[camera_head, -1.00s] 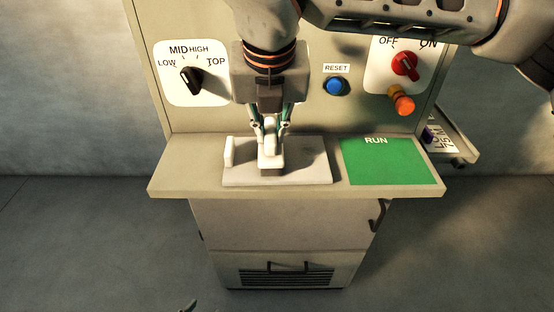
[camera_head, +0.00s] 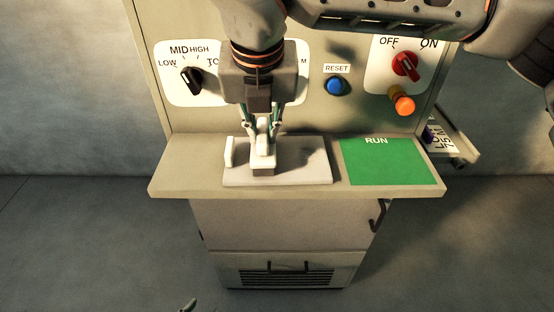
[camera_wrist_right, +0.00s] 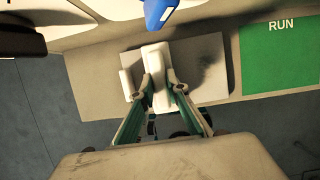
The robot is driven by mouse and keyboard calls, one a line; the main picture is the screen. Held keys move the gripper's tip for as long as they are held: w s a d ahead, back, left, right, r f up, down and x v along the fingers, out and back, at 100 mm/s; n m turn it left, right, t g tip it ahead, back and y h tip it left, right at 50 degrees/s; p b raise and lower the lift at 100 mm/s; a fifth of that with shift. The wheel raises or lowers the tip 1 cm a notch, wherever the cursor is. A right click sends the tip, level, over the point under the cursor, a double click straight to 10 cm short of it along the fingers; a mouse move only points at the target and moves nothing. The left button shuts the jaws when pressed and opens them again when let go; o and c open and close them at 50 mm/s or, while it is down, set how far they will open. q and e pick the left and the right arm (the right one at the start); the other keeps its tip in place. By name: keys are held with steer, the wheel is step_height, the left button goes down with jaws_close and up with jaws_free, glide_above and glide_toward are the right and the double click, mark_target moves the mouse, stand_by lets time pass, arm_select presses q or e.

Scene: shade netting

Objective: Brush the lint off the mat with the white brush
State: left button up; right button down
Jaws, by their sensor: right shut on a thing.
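The pale mat (camera_head: 306,172) lies on the machine's front ledge, and it also shows in the right wrist view (camera_wrist_right: 207,60). My right gripper (camera_head: 262,132) points down over the left half of the mat. It is shut on the white brush (camera_head: 263,149), whose brown-grey lower part is at the mat's surface; exact contact cannot be told. The brush also shows between the fingers in the right wrist view (camera_wrist_right: 156,60). I cannot make out any lint. Only a small tip of my left gripper (camera_head: 188,305) shows at the bottom edge.
A small white upright block (camera_head: 229,152) stands at the mat's left end. The green RUN panel (camera_head: 390,161) lies right of the mat. Behind are a black dial (camera_head: 191,79), a blue RESET button (camera_head: 336,86), a red switch (camera_head: 405,66) and an orange knob (camera_head: 404,104).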

steer(key=shift+d+r, duration=0.1)
steer(key=shift+d, duration=0.6)
steer(key=shift+d, duration=0.15)
steer(key=shift+d, duration=1.3)
steer(key=shift+w+d, duration=0.1)
steer(key=shift+d, duration=2.8)
step_height(320, 180, up, 5)
steer(key=shift+f+p, duration=0.1)
steer(key=shift+p, duration=1)
